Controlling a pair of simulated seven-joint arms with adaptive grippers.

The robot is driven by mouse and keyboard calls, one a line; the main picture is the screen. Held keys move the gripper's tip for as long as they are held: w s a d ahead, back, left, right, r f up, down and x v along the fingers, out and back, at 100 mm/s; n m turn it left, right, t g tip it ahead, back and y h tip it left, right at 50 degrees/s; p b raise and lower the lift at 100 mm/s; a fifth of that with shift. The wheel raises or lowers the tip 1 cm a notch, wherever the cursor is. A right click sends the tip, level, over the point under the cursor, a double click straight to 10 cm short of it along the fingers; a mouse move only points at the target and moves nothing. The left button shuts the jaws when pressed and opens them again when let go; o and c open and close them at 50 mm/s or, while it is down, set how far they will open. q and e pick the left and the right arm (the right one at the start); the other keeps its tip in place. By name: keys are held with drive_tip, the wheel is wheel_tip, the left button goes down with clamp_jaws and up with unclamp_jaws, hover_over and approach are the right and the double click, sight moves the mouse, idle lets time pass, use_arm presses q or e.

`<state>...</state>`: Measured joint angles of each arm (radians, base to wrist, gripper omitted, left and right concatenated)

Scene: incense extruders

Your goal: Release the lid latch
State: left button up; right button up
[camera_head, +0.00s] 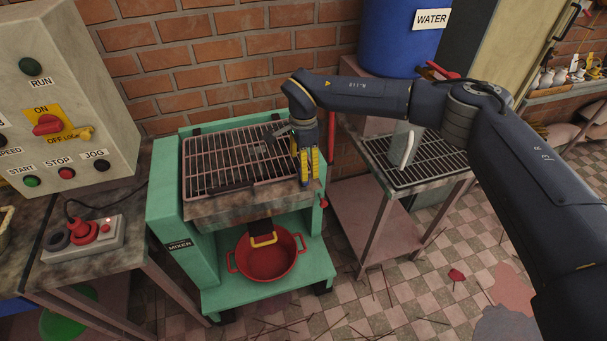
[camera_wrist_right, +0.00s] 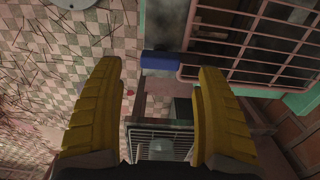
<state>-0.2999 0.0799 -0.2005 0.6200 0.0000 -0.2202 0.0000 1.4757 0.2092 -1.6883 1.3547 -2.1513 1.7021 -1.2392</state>
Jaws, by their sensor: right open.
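The green machine (camera_head: 170,215) has a barred metal lid (camera_head: 235,155), which lies closed over its trough. A small blue piece (camera_wrist_right: 160,62) sticks out at the lid's edge in the right wrist view and looks like the latch. In the head view the gripper mostly hides that spot. My right gripper (camera_head: 306,168) points down at the lid's right edge. In its wrist view, the yellow fingers (camera_wrist_right: 160,110) are wide apart with nothing between them. The blue piece shows ahead of the fingertips, apart from them. My left gripper is not in view.
A red pot (camera_head: 268,262) stands on the machine's lower shelf, under a yellow handle (camera_head: 264,240). A grated table (camera_head: 415,165) and blue water barrel (camera_head: 395,45) are at right.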

drive_tip(key=shift+f, duration=2.4)
drive_tip(key=c, duration=1.2)
drive_tip(key=shift+c, duration=0.2)
